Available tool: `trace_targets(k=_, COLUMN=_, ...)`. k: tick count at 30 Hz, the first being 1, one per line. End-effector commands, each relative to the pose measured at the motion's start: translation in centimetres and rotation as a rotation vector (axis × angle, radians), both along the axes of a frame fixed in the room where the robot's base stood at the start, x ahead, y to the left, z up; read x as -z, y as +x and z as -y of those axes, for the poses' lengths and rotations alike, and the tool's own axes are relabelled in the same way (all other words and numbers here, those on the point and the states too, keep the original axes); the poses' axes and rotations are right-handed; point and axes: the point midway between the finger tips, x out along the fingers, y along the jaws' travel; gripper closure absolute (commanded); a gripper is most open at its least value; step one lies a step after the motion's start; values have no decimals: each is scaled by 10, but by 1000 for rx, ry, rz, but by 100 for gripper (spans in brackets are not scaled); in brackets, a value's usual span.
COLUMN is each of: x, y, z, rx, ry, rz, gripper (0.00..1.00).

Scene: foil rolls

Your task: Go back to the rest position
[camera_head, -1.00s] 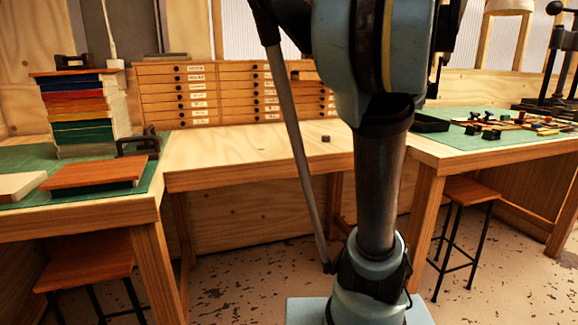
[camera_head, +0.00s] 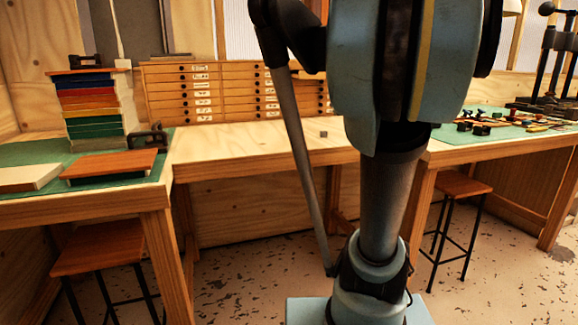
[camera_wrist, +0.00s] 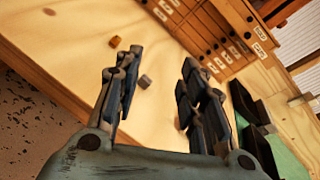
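My gripper (camera_wrist: 162,62) is open in the wrist view, its two dark fingers apart with nothing held between them. It points over the pale wooden table (camera_wrist: 65,65). A small grey block (camera_wrist: 145,81) and a small brown block (camera_wrist: 115,42) lie on that table. In the head view my arm fills the middle and hides my gripper. A small dark block shows on the middle table there (camera_head: 323,134).
A wooden drawer cabinet (camera_head: 235,92) stands at the back of the middle table. A stack of coloured books or boards (camera_head: 95,105) and an orange board (camera_head: 110,163) are on the left bench. Tools (camera_head: 480,125) lie on the right bench. Stools (camera_head: 90,250) stand below.

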Motion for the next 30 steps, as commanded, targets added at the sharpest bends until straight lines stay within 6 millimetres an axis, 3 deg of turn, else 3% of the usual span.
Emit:
trace_targets(k=5, x=56, y=-40, z=-38, rx=-176, ry=-310, rz=3, gripper=63)
trace_targets(k=9, x=120, y=-89, z=-64, rx=-404, ry=-654, rz=18, gripper=63)
trace_targets(k=13, x=182, y=-140, z=-72, rx=-654, ry=-969, rz=42, gripper=63)
trace_targets(k=17, x=240, y=-193, z=-64, rx=-935, ry=-1266, rz=71, gripper=63)
trace_targets(k=21, x=291, y=-243, z=-41, rx=-1244, ry=-1532, rz=101, gripper=63)
trace_targets(k=25, x=320, y=-274, z=-18, rx=-1473, ry=-1692, rz=118, gripper=63)
trace_targets(k=30, x=335, y=-292, z=-1, rx=-1630, ry=-1783, rz=125, gripper=63)
